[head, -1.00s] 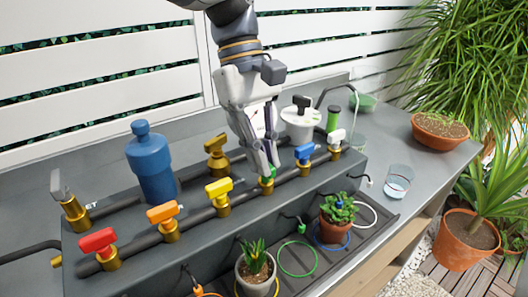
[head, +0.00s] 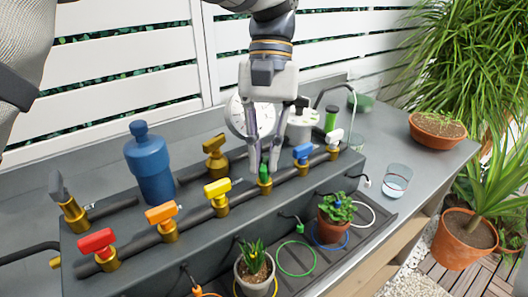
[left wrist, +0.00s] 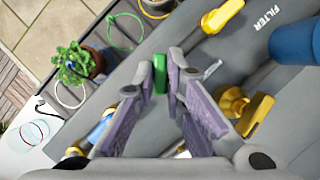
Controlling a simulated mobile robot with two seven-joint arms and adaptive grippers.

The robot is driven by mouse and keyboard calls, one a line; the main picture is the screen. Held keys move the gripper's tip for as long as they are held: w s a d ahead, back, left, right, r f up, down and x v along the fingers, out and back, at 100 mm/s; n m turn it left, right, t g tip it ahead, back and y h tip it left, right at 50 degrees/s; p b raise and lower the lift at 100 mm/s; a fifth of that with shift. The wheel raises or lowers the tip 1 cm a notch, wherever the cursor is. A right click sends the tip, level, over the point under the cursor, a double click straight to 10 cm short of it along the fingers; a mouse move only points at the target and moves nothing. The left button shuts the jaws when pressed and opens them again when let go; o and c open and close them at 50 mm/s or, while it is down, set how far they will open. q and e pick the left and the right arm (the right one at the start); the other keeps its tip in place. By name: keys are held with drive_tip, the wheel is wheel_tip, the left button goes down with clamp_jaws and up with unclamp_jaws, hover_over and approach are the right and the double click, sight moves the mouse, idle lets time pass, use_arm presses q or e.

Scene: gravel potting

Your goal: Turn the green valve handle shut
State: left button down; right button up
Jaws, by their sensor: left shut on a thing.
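The green valve handle (head: 264,172) sits on the front pipe, between the yellow valve (head: 218,192) and the blue valve (head: 303,155). My left gripper (head: 264,168) comes down on it from above, with a finger on each side, and is shut on it. In the left wrist view the green handle (left wrist: 160,74) shows between the fingertips, narrow and set at an angle to the pipe. The yellow handle (left wrist: 222,16) there lies about along the pipe. My right gripper is not in view.
Red (head: 97,242) and orange (head: 162,214) valves stand left on the same pipe, a white-handled valve (head: 335,139) right. A blue bottle (head: 150,165) and brass valve (head: 215,152) stand behind. Potted plants (head: 255,266) sit in front. A glass (head: 397,180) stands right.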

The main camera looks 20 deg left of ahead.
use_arm(q)
drive_tip(key=m, duration=0.2)
drive_tip(key=m+y, duration=0.1)
drive_tip(key=m, duration=0.1)
drive_tip(key=shift+d+m+y, duration=0.15)
drive_tip(key=shift+m+y, duration=0.15)
drive_tip(key=shift+d+m+t+y+p, duration=0.15)
drive_tip(key=shift+m+y, duration=0.25)
drive_tip(key=shift+m, duration=0.75)
drive_tip(key=shift+a+m+t+y+p, duration=0.15)
drive_tip(key=shift+m+t+y, duration=0.2)
drive_tip(key=shift+m, duration=0.8)
drive_tip(key=shift+d, duration=0.1)
drive_tip(key=c, duration=1.7)
unclamp_jaws()
drive_tip(key=shift+o, duration=0.2)
drive_tip(key=v, duration=0.7)
drive_tip(key=shift+d+r, duration=0.15)
drive_tip(key=shift+r, duration=0.1)
